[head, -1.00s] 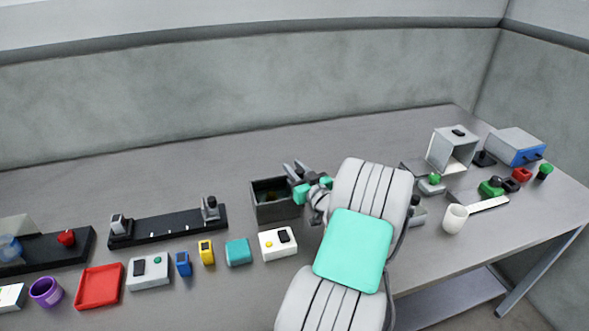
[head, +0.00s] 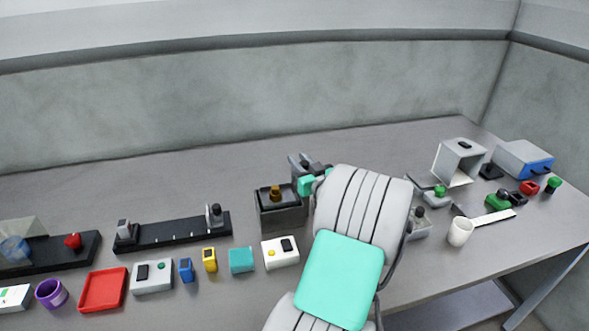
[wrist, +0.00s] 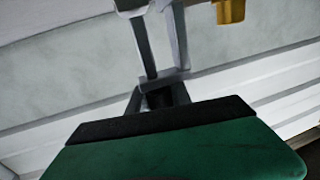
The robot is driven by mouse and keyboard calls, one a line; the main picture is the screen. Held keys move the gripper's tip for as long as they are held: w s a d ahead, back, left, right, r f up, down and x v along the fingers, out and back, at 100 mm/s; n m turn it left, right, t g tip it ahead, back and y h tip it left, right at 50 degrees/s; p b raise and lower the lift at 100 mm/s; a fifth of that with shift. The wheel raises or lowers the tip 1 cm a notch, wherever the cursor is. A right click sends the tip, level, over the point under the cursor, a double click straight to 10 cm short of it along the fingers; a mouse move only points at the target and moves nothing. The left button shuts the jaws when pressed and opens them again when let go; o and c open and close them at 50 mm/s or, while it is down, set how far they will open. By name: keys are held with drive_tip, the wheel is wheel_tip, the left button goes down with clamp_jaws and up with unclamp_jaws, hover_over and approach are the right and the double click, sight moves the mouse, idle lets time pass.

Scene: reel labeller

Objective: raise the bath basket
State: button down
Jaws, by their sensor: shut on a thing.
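The bath (head: 283,215) is a dark grey open box near the middle of the table in the head view. The dark basket (head: 290,193) shows at the bath's rim, with a brownish-yellow piece (head: 276,191) in it. That piece also shows at the top of the wrist view (wrist: 230,10). My gripper (head: 300,164) is above the bath's back right side, shut on the basket; the exact hold is hard to make out. In the wrist view its grey fingers (wrist: 158,10) reach the top edge. My arm hides the area right of the bath.
A white box with a yellow button (head: 280,252) and a teal block (head: 241,260) stand in front of the bath. A black rail (head: 172,232) lies to the left. A white cup (head: 460,232) and several devices stand at right. The table behind the bath is clear.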

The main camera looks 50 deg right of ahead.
sight(307, 167)
drive_tip(key=shift+r, duration=0.4)
drive_tip(key=c, duration=1.5)
unclamp_jaws()
drive_tip(key=shift+c, duration=0.2)
drive_tip(key=o, duration=0.4)
drive_tip(key=shift+f, duration=0.1)
drive_tip(key=b+v, duration=0.2)
drive_tip(key=v, duration=0.5)
drive_tip(key=shift+s+f, duration=0.1)
drive_tip(key=shift+s, duration=0.15)
drive_tip(key=shift+s+a, duration=0.1)
drive_tip(key=shift+s, duration=0.05)
